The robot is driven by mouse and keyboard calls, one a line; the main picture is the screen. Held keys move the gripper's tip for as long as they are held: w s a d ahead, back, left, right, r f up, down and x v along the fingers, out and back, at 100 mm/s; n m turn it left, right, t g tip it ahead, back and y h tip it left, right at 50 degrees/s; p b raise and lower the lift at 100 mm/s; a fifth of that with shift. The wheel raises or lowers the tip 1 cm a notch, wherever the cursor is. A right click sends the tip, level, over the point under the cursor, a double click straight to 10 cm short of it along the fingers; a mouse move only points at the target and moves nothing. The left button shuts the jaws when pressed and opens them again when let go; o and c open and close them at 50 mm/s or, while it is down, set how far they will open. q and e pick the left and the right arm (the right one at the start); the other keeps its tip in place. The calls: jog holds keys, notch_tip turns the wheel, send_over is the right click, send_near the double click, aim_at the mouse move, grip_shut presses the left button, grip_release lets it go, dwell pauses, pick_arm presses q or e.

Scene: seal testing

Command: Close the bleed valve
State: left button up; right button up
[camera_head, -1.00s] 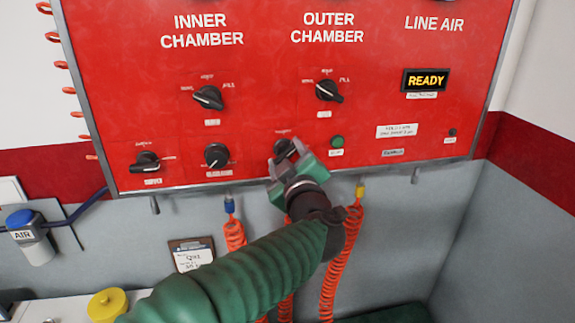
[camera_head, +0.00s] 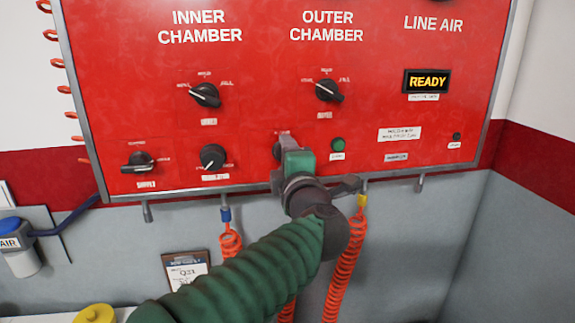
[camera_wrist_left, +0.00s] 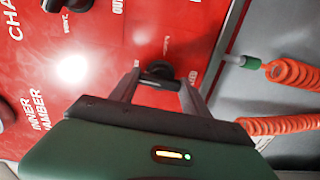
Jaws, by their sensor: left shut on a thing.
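The knob I take for the bleed valve is a black rotary knob in the lower row of the red panel (camera_head: 262,60), under OUTER CHAMBER; its label is hidden. In the head view my left gripper (camera_head: 285,146) covers nearly all of it. In the left wrist view the knob (camera_wrist_left: 159,71) sits between the two fingertips of my left gripper (camera_wrist_left: 160,80), which is shut on it. The knob's exact pointing direction cannot be told. My right gripper is not in view.
Other black knobs sit close by: the regulator knob (camera_head: 213,157), the supply knob (camera_head: 139,162) and the outer chamber knob (camera_head: 328,90). A green button (camera_head: 338,144) is just right of my gripper. Orange coiled hoses (camera_head: 346,258) hang below. The display (camera_head: 427,81) reads READY.

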pick_arm(q)
jog(key=shift+d+f+n, duration=0.1)
jog(key=shift+f+n, duration=0.2)
jog(key=shift+f, duration=0.2)
jog(key=o, duration=1)
jog(key=shift+c, duration=0.2)
jog(key=o, duration=0.4)
jog(key=shift+s+r, duration=0.2)
jog(key=shift+s+a+r, duration=0.1)
jog(key=shift+a, duration=0.1)
jog(key=s+d+b, duration=0.1)
jog(key=s, duration=0.4)
jog(key=s+d+b, duration=0.1)
jog(key=s+b, duration=0.1)
jog(key=s, duration=0.4)
jog(key=s+d+b, duration=0.1)
jog(key=s+b, duration=0.1)
jog(key=s, duration=0.3)
jog(key=shift+s+d, duration=0.2)
